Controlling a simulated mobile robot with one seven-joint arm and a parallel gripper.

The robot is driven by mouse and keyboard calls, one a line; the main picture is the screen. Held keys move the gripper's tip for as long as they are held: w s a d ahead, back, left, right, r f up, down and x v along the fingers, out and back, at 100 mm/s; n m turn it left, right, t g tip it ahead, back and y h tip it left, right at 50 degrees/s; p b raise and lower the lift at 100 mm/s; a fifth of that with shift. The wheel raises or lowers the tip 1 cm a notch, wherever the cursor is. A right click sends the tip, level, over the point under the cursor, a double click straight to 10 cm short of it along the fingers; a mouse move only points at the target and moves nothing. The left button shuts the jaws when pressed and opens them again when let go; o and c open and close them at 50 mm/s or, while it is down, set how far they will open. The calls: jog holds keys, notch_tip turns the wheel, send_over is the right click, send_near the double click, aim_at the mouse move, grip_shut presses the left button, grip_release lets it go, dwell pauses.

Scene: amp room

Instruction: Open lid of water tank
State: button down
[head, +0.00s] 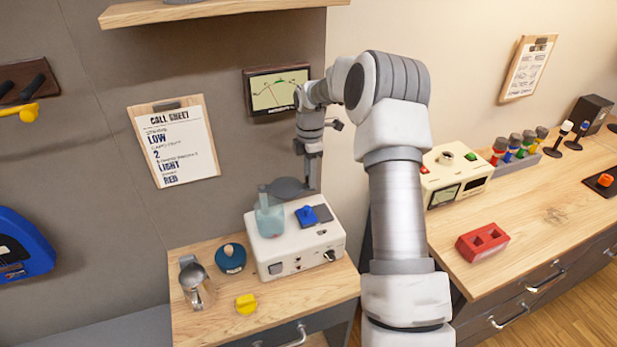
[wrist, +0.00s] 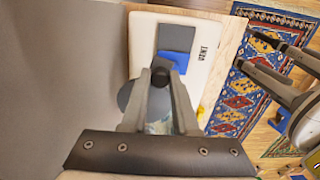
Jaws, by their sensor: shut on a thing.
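The white machine (head: 298,249) stands on the small wooden cabinet. Its translucent blue water tank (head: 269,218) sits at the back left of its top. A dark grey round lid (head: 290,188) shows just behind and above the tank; I cannot tell whether it still touches it. My gripper (head: 312,182) points down at the lid's right side, shut on its dark knob. In the wrist view, my gripper (wrist: 162,77) has a small dark piece between its fingertips, and the lid (wrist: 124,95) shows partly behind the left finger.
A blue knob (head: 307,215) and a dark plate are on the machine's top. A small meter screen (head: 277,90) hangs on the wall behind.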

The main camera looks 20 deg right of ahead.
jog(key=shift+w+d+n+p, duration=0.25)
jog(key=shift+w+n+p, duration=0.2)
jog(key=shift+w+n, duration=0.75)
jog(key=shift+w, duration=0.1)
jog(key=c, duration=0.7)
grip_release()
jog(key=s+d+r+b, duration=0.1)
jog(key=s+d+r, duration=0.1)
jog(key=d+r, duration=0.1)
jog(key=s+d+r+b, duration=0.1)
jog(key=s+d+r, duration=0.1)
jog(key=s+r, duration=0.1)
jog(key=s+d+r+b, duration=0.1)
jog(key=s+d+r, duration=0.2)
jog(key=r, duration=0.2)
jog(key=shift+d, duration=0.3)
